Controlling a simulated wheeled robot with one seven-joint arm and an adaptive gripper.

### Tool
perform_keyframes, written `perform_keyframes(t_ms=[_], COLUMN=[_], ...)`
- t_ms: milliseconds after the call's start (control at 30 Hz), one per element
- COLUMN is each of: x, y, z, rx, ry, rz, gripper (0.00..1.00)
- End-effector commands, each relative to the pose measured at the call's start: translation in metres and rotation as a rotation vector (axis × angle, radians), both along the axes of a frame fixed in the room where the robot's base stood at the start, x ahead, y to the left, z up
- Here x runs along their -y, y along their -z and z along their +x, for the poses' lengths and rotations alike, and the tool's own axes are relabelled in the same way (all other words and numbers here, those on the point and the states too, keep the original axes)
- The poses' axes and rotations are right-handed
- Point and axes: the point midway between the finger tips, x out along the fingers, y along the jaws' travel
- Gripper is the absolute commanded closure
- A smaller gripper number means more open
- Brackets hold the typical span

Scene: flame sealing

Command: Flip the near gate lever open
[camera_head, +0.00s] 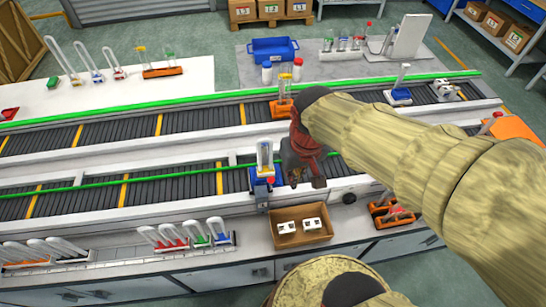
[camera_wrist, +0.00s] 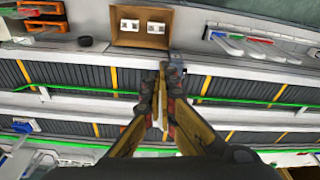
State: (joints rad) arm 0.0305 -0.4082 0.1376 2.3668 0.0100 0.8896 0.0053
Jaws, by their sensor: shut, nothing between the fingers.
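A small blue-and-white post with a red top (camera_head: 262,190) stands on the near rail of the near conveyor (camera_head: 150,190); it looks like the near gate lever, but its position is hard to read. A blue carrier with an upright tube (camera_head: 265,158) stands just behind it. My gripper (camera_head: 305,180) is shut and empty, pointing down over the near conveyor just right of the post. In the wrist view, my gripper's fingertips (camera_wrist: 163,68) are together, close beside a small blue part (camera_wrist: 177,68) at the conveyor's near edge. Contact cannot be told.
A cardboard box (camera_head: 303,236) with two white parts sits on the near ledge. Racks of tubes (camera_head: 188,238) stand to its left, and a red-orange tray (camera_head: 390,213) to its right. An orange carrier (camera_head: 282,106) is on the far conveyor. The near conveyor's left stretch is clear.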

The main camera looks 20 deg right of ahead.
Motion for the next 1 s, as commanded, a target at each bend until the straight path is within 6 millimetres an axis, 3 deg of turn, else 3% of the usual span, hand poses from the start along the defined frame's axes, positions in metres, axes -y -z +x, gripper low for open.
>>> perform_keyframes(t_ms=[367,767,933,1000], x=[0.004,0.008,0.009,0.009], y=[0.012,0.059,0.085,0.084], z=[0.049,0.105,0.138,0.156], rx=[-0.169,-0.285,-0.275,-0.240], ry=[0.066,0.181,0.249,0.277], rz=[0.023,0.046,0.056,0.062], gripper=[1.00,1.00,1.00,1.00])
